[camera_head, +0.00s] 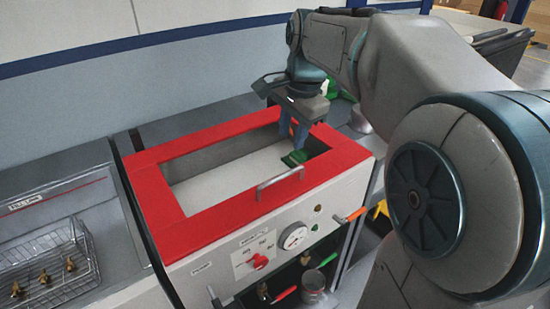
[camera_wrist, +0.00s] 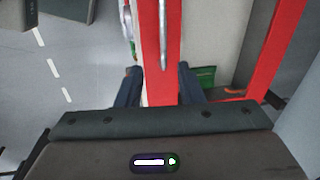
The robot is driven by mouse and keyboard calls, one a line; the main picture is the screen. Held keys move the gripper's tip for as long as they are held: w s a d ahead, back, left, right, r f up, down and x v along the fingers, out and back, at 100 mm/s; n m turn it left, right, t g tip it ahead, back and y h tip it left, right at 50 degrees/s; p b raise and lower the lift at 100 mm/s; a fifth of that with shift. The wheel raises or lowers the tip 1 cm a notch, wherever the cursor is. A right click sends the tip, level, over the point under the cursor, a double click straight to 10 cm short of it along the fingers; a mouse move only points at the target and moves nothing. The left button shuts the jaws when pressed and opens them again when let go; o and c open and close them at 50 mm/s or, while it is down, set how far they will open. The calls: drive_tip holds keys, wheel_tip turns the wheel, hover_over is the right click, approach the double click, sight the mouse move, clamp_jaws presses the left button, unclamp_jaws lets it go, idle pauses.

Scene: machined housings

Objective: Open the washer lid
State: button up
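The washer (camera_head: 215,277) is a light box with a red-framed lid (camera_head: 160,200) lying flat on top. A pale interior shows through the frame's rectangular opening. A grey bar handle (camera_head: 280,182) sits at the lid's front edge; in the wrist view the handle (camera_wrist: 163,35) runs along the red strip. My gripper (camera_head: 293,140) points down above the right part of the lid. In the wrist view my gripper (camera_wrist: 159,72) has its fingers apart, with the red strip between them and the handle ahead of them. Nothing is held. Contact with the lid cannot be told.
A wire basket (camera_head: 45,275) with brass parts stands in a grey basin at left. The washer's front carries a gauge (camera_head: 293,236), a red knob (camera_head: 257,261) and levers. A small green item (camera_head: 295,157) shows near my fingertips. A wall stands behind.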

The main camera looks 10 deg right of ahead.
approach(283, 175)
drive_tip(key=shift+m, duration=0.4)
drive_tip(key=f, duration=0.2)
drive_tip(key=w+f, duration=0.1)
drive_tip(key=f, duration=0.2)
drive_tip(key=f+b, duration=0.1)
drive_tip(key=f, duration=0.2)
drive_tip(key=shift+w+a, duration=0.2)
drive_tip(key=shift+a, duration=0.1)
drive_tip(key=shift+r, duration=0.1)
clamp_jaws()
